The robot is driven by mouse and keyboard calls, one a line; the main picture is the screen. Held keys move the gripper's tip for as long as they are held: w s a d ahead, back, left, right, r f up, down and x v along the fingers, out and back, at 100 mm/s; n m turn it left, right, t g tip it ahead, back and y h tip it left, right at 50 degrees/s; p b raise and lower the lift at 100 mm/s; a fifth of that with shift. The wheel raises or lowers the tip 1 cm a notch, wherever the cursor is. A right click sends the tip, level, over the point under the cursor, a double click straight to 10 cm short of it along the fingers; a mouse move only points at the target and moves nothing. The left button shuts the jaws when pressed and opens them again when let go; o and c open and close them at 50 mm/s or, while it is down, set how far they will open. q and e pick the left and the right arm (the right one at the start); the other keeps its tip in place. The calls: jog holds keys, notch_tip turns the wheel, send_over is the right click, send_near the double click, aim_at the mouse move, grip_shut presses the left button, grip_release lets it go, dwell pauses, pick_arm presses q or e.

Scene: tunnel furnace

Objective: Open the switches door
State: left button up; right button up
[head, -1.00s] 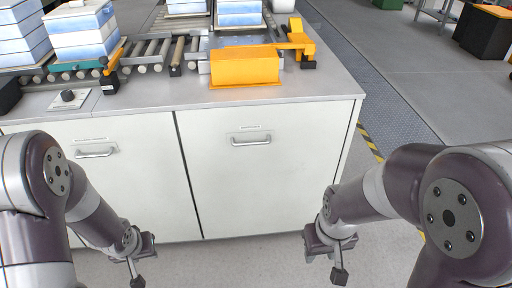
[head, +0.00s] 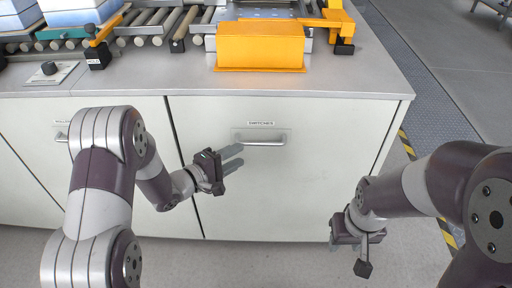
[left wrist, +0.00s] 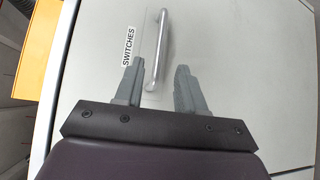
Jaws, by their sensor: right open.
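The switches door (head: 300,185) is a flat white cabinet panel, closed, with a small label reading SWITCHES and a horizontal metal handle (head: 260,140) near its top. My left gripper (head: 235,159) is in front of the door, just below and left of the handle. In the left wrist view its two grey fingers (left wrist: 158,85) are apart, and the handle (left wrist: 158,48) shows between and beyond them. The fingers hold nothing. Whether they touch the handle cannot be told. My right gripper (head: 362,254) is low at the right, open and empty, away from the door.
Left of it is another white door (head: 100,195), partly behind my left arm. The grey countertop (head: 150,80) above carries a roller conveyor, blue-white blocks and an orange box (head: 260,47). Free floor lies right of the cabinet, with a yellow-black stripe.

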aim_at(257, 145)
pick_arm(q)
jog(key=b+x, duration=0.1)
jog(key=x, duration=0.6)
jog(key=shift+w+d, duration=0.2)
jog(key=shift+w, duration=0.05)
grip_shut()
